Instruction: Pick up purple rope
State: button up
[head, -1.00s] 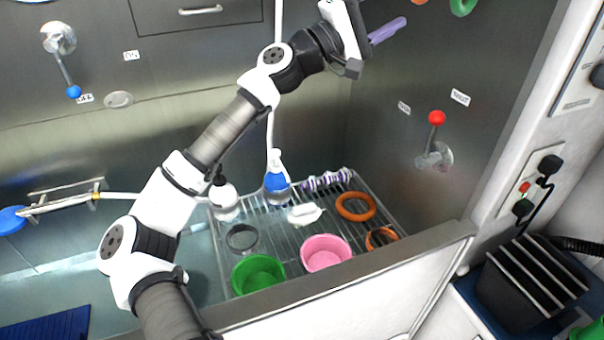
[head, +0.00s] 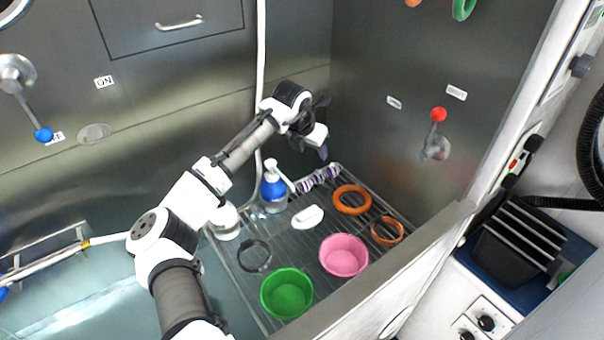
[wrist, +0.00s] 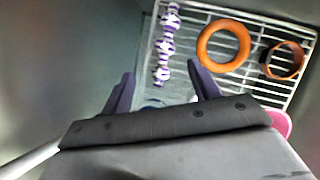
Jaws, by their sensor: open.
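The purple and white knotted rope (head: 318,178) lies on the wire rack at its back edge, by the steel wall. It also shows in the wrist view (wrist: 165,45), running up and down, ahead of my fingers. My gripper (wrist: 162,88) is open and empty, with its two purple fingers apart. In the head view my gripper (head: 322,150) hangs just above the rope, apart from it as far as I can tell.
The wire rack (head: 330,245) also holds an orange ring (head: 352,200), an orange-brown collar (head: 387,230), a pink bowl (head: 343,256), a green bowl (head: 287,294), a dark collar (head: 254,256), a white brush-like item (head: 308,217) and a blue bottle (head: 273,190). Steel walls stand close behind.

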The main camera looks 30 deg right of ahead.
jog(key=b, duration=0.5)
send_over(318, 174)
jog(key=s+a, duration=0.2)
jog(key=shift+g, duration=0.3)
jog(key=f, duration=0.7)
jog(key=shift+w+f, duration=0.25)
jog(key=shift+f, duration=0.1)
jog(key=b+x, duration=0.2)
jog(key=x, duration=0.1)
jog(key=b+x, duration=0.2)
jog(key=x, duration=0.1)
jog(key=shift+w+f+b, duration=0.1)
jog(key=shift+w+b, duration=0.15)
jog(key=shift+b, duration=0.15)
jog(key=c, duration=1.1)
